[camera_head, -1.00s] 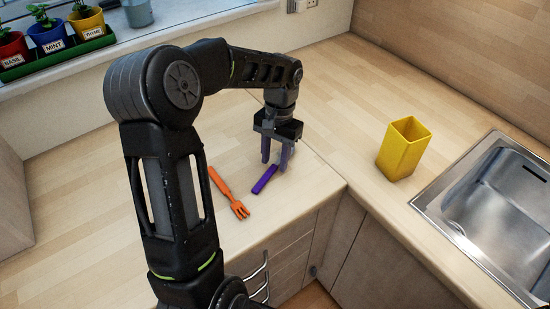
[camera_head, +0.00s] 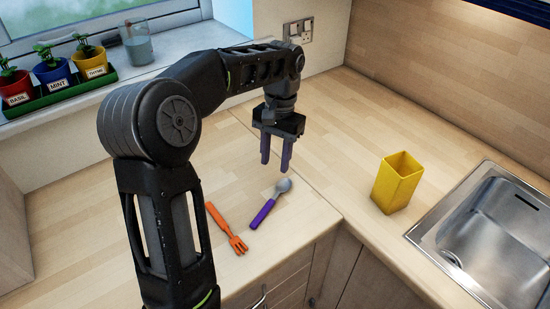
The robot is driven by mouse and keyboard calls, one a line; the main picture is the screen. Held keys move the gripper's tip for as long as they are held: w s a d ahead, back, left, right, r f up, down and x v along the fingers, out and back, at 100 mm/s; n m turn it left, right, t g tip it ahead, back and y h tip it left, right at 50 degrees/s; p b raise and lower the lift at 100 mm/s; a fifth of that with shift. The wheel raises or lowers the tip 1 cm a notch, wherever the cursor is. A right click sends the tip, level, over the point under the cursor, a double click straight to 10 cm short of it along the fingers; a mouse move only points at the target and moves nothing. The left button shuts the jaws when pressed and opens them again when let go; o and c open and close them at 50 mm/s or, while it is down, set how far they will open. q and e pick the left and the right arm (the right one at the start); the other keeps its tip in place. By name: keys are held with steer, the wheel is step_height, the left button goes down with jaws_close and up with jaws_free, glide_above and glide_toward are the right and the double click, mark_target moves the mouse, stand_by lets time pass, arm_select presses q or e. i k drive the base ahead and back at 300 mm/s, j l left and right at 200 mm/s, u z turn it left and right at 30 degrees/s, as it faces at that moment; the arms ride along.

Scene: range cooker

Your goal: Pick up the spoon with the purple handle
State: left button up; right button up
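The spoon with the purple handle (camera_head: 264,212) lies on the wooden worktop near its front edge, its grey bowl pointing away to the upper right. My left gripper (camera_head: 276,168) hangs above and behind the spoon with its fingers pointing down. Its two purplish fingers are apart with nothing between them. The fingertips appear just beyond the spoon's bowl, clear of it. My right gripper is not in view.
An orange fork (camera_head: 227,229) lies just left of the spoon. A yellow holder (camera_head: 396,184) stands to the right, beside the metal sink (camera_head: 490,232). Potted herbs in a green tray (camera_head: 62,94) stand on the windowsill. Worktop behind the gripper is clear.

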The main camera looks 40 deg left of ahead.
mark_target(283, 184)
steer(key=k+l, duration=0.8)
steer(key=l, duration=0.15)
